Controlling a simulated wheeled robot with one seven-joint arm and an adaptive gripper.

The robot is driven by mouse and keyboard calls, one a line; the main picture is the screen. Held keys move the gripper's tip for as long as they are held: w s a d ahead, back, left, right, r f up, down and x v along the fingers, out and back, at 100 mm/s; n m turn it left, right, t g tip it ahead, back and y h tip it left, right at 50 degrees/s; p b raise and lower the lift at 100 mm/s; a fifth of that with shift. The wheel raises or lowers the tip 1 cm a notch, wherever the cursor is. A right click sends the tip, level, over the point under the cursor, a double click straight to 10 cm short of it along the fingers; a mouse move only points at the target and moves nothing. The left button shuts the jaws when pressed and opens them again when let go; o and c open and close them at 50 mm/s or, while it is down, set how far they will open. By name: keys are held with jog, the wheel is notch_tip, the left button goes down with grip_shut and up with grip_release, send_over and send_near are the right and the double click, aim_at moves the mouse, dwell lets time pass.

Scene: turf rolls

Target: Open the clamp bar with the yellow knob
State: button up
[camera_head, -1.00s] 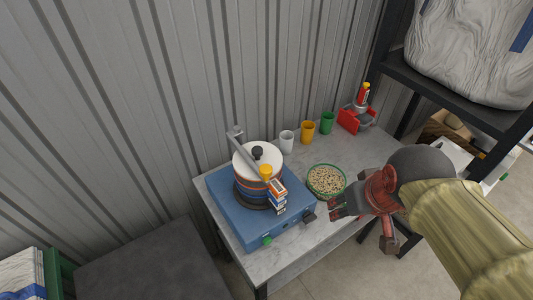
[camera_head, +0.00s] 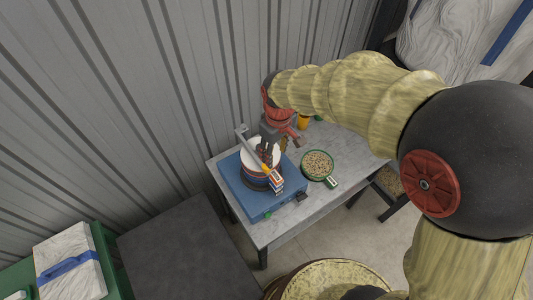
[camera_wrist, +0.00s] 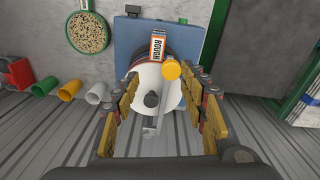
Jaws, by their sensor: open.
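The grey clamp bar (camera_head: 252,149) lies slanting across a round drum with a white lid (camera_wrist: 145,78) and a black centre knob (camera_wrist: 151,99). Its yellow knob (camera_head: 265,168) sits at the near end of the bar, beside a box labelled ROUGH (camera_wrist: 158,46). The knob also shows in the wrist view (camera_wrist: 172,69). My gripper (camera_head: 268,148) is over the drum, open and empty. In the wrist view my gripper's fingers (camera_wrist: 162,80) spread on either side of the lid, with the yellow knob between their tips in the picture. I see no contact with the knob.
The drum stands on a blue base (camera_head: 243,185) on a grey table (camera_head: 342,150). A green-rimmed bowl of grains (camera_head: 318,165) stands to its right. White (camera_wrist: 98,94), orange (camera_wrist: 70,90) and green (camera_wrist: 45,86) cups stand by the corrugated wall.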

jog(key=shift+a+n+p, duration=0.4)
jog(key=shift+a+p, duration=0.5)
jog(key=shift+a, duration=0.1)
jog(key=shift+a+f+g, duration=0.3)
jog(key=shift+f, duration=0.1)
notch_tip(320, 180, down, 8)
jog(key=shift+r+p, duration=0.2)
jog(key=shift+p, duration=0.5)
jog(key=shift+c, duration=1.1)
grip_shut()
